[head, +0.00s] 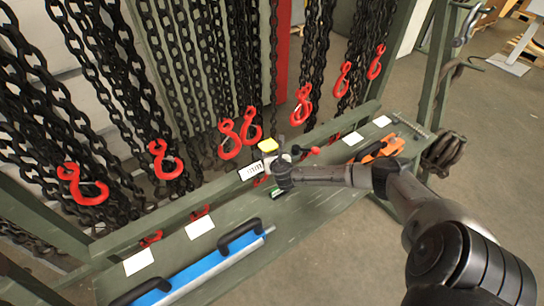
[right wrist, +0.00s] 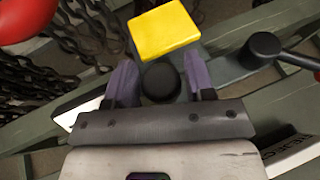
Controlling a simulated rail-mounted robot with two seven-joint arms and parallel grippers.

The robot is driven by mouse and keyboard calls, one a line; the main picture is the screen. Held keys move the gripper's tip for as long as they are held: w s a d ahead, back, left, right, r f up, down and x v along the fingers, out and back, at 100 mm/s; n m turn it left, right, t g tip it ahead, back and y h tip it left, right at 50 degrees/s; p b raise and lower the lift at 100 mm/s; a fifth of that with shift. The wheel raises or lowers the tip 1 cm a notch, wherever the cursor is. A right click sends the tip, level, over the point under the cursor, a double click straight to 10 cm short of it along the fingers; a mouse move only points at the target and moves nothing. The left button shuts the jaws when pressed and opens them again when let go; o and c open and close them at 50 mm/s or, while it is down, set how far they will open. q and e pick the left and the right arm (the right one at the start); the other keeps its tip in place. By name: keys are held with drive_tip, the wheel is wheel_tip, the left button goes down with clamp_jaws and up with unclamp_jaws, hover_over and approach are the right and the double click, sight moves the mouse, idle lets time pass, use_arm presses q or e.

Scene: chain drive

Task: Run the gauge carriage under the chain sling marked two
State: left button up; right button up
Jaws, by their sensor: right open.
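Several black chain slings with red hooks (head: 229,139) hang in a row behind the green bench; I cannot read a mark on any sling. What looks like the gauge carriage is a small piece with a yellow block (head: 268,146) on the bench's back rail; the yellow block shows in the right wrist view (right wrist: 163,30). A round black knob (right wrist: 161,83) lies just below it. My right gripper (head: 274,167) is open there, and its two fingers stand on either side of the knob in the wrist view. I cannot tell whether they touch it. My left gripper is not in view.
A blue bar with black handles (head: 203,268) lies on the bench at front left. White cards (head: 200,227) are spread along the bench. An orange tool (head: 380,149) lies to the right.

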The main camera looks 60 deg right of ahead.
clamp_jaws()
idle(0.5)
